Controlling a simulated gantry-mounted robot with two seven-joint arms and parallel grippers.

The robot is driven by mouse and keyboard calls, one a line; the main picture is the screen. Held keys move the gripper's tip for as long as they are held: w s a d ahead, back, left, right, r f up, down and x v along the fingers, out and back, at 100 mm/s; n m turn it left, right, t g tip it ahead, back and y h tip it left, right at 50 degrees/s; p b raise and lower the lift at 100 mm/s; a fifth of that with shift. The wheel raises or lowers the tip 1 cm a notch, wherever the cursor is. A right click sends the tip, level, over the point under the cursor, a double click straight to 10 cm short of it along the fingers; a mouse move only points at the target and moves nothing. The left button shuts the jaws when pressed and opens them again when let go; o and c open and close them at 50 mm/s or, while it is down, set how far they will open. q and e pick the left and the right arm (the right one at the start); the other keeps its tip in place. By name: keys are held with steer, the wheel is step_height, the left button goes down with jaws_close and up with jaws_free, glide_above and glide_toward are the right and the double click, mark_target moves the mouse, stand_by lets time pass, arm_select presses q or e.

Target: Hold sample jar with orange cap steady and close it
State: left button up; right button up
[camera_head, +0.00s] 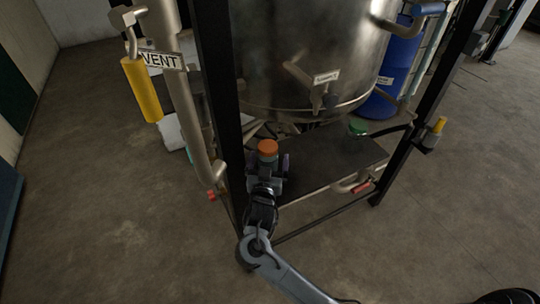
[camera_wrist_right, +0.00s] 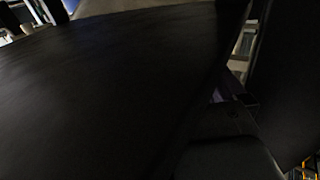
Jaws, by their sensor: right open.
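The sample jar with an orange cap (camera_head: 267,147) is upright at the front left corner of the dark shelf (camera_head: 325,165) in the head view. The cap is on top, with a thin greenish band under it. Whether the cap is tight cannot be seen.
A large steel vessel (camera_head: 305,55) with a drain valve (camera_head: 318,95) hangs above the shelf. Black frame posts (camera_head: 215,70) stand on both sides. A green-topped item (camera_head: 358,128) is at the shelf's back. A pipe (camera_head: 180,100) runs left. The front floor is open.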

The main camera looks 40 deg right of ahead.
steer(key=p+v, duration=0.1)
steer(key=v, duration=0.8)
steer(key=shift+w+a, duration=0.1)
steer(key=shift+a, duration=0.1)
steer(key=shift+s+a+p, duration=0.3)
steer(key=shift+s, duration=0.05)
steer(key=shift+r, duration=0.1)
